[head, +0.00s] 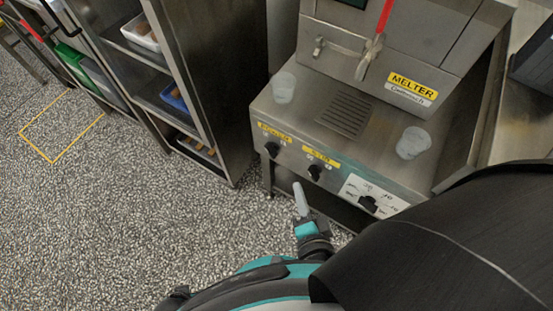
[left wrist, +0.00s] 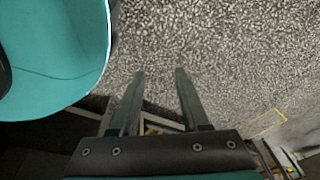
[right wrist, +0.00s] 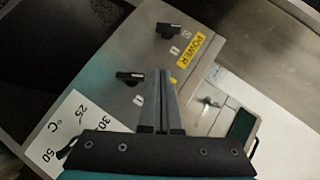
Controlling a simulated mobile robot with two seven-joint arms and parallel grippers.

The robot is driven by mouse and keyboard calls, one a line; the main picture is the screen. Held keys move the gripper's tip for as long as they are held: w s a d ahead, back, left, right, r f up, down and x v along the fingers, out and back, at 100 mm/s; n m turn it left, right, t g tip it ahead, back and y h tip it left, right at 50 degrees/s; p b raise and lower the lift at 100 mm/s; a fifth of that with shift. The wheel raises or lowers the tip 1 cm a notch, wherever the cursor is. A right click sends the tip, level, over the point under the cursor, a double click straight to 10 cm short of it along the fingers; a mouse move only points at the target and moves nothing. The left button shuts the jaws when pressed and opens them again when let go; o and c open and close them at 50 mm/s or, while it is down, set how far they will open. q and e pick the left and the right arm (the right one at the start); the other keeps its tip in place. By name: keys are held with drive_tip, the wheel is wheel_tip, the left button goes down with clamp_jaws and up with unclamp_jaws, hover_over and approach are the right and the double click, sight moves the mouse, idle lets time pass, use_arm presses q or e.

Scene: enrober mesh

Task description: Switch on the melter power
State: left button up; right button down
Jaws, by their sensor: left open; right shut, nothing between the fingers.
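The melter (head: 345,120) is a steel machine with a yellow MELTER label and a sloping front panel. The black power knob (head: 272,150) is at the panel's left end, below its yellow POWER label; it shows at the top of the right wrist view (right wrist: 170,30). I cannot tell its setting. My right gripper (head: 299,187) is shut and empty, in front of the panel, below and right of the power knob and apart from it. In the right wrist view its fingertips (right wrist: 165,72) point between the two knobs. My left gripper (left wrist: 157,75) is open and empty above the speckled floor.
A second black knob (head: 316,172) with a yellow label and a temperature dial (head: 368,203) sit right of the power knob. Two translucent cups (head: 283,87) (head: 413,142) stand on the melter's top beside a grille. A steel rack (head: 215,75) with trays stands left. The floor between is clear.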

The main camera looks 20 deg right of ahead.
drive_tip(key=b, duration=0.3)
approach(277, 152)
drive_tip(key=w+d, duration=0.2)
drive_tip(key=d, duration=0.1)
drive_tip(key=shift+w+d, duration=0.1)
drive_tip(key=shift+w, duration=0.2)
drive_tip(key=shift+w+a+f+b, duration=0.65)
drive_tip(key=shift+w+b, duration=0.1)
drive_tip(key=shift+w, duration=0.1)
use_arm(q)
drive_tip(key=w+d+r, duration=0.5)
drive_tip(key=w+r, duration=0.1)
drive_tip(key=r, duration=0.1)
drive_tip(key=shift+r+h+b, duration=0.3)
drive_tip(key=shift+r+b, duration=0.05)
drive_tip(key=shift+r, duration=0.05)
use_arm(e)
drive_tip(key=shift+w+a+f, duration=0.25)
drive_tip(key=shift+w+a, duration=0.2)
drive_tip(key=shift+w, duration=0.05)
use_arm(q)
drive_tip(key=shift+w, duration=0.1)
drive_tip(key=shift+f, duration=0.1)
